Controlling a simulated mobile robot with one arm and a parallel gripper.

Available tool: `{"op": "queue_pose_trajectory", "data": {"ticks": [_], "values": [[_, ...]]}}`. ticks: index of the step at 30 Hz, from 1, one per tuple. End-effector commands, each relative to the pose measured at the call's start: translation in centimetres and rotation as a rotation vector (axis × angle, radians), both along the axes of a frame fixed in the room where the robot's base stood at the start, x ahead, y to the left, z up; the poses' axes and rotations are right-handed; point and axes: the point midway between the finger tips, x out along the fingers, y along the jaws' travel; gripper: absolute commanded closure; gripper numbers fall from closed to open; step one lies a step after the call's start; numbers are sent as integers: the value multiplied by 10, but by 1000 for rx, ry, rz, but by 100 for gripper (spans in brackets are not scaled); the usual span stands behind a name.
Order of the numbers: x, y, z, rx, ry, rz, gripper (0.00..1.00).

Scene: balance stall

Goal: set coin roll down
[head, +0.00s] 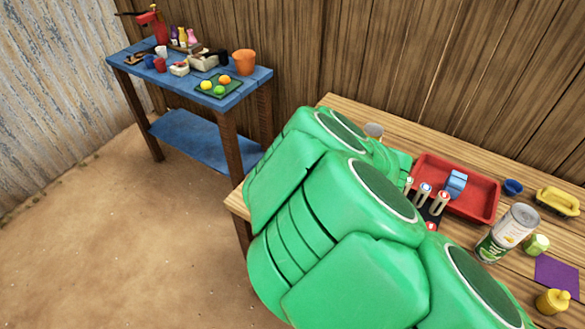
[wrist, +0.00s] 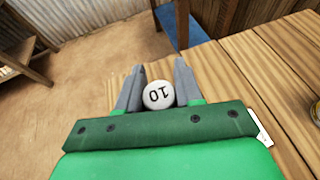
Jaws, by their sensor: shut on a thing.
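The coin roll (wrist: 158,95) shows in the wrist view as a round white end marked "10". My gripper (wrist: 159,80) is shut on it, with one grey finger on each side. The roll is over the wooden table (wrist: 231,70), near its edge. I cannot tell whether it touches the top. In the head view my green arm hides the gripper and the roll.
A red tray (head: 484,211) holds a blue item (head: 456,184). A cluttered blue table (head: 130,75) is at the back left.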

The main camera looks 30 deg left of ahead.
Motion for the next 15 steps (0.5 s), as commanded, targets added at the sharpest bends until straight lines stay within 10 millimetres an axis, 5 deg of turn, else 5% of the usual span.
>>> {"op": "queue_pose_trajectory", "data": {"ticks": [6,15], "values": [[-13,-3,-1,2,5,7,100],[-3,3,-5,0,1,2,100]]}}
